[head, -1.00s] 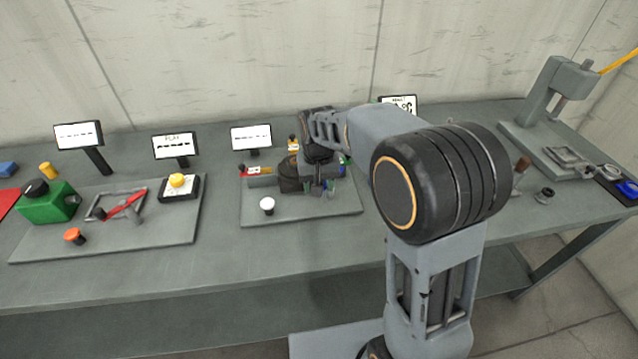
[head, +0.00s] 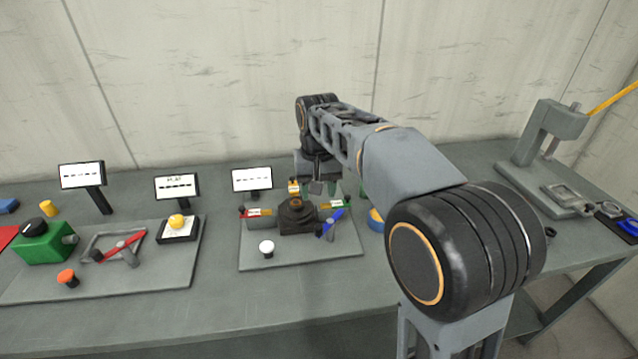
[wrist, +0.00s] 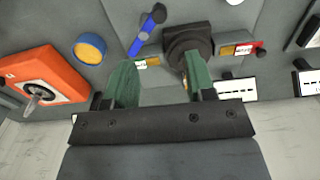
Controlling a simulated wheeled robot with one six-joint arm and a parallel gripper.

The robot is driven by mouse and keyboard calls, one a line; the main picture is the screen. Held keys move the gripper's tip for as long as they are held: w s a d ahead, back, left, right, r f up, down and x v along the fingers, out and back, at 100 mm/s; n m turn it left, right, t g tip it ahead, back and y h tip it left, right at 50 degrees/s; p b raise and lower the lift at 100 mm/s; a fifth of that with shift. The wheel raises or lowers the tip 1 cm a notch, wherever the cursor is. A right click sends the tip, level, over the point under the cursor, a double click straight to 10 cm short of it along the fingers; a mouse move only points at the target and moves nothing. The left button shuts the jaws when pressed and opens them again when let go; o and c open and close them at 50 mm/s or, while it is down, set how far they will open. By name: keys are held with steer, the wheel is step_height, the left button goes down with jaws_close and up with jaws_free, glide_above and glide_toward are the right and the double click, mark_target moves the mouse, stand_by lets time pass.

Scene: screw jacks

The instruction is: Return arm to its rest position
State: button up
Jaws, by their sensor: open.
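My gripper (wrist: 157,85) shows in the wrist view with its two green fingers apart and nothing between them. In the head view my arm reaches over the bench, and the gripper end (head: 318,185) hangs above the back of the middle grey board (head: 300,252). On that board stands a dark square block (head: 297,216) with a round opening, which also shows in the wrist view (wrist: 188,42) just beyond the fingers. A blue lever (head: 331,224) sits to its right in the head view. The gripper looks clear of the block.
The left board (head: 150,275) carries a green box (head: 43,242), a red lever (head: 125,243) and a yellow button (head: 176,221). Small signs stand behind the boards. A grey press (head: 540,145) stands at the right. An orange block (wrist: 42,80) shows in the wrist view. The wall is behind.

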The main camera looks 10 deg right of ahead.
steer(key=shift+r, duration=0.7)
steer(key=shift+n+t, duration=0.3)
steer(key=shift+n, duration=0.2)
steer(key=f, duration=0.2)
steer(key=s+f, duration=0.1)
steer(key=f, duration=0.1)
steer(key=shift+d+f, duration=0.1)
steer(key=shift+d, duration=0.1)
steer(key=s+d+f+t, duration=0.1)
steer(key=s+d+f, duration=0.1)
steer(key=s, duration=0.6)
steer(key=s+d+f+t, duration=0.2)
steer(key=s+d, duration=0.3)
steer(key=s, duration=0.3)
steer(key=shift+d+f+m, duration=0.15)
steer(key=shift+d+m, duration=0.1)
steer(key=shift+m, duration=0.15)
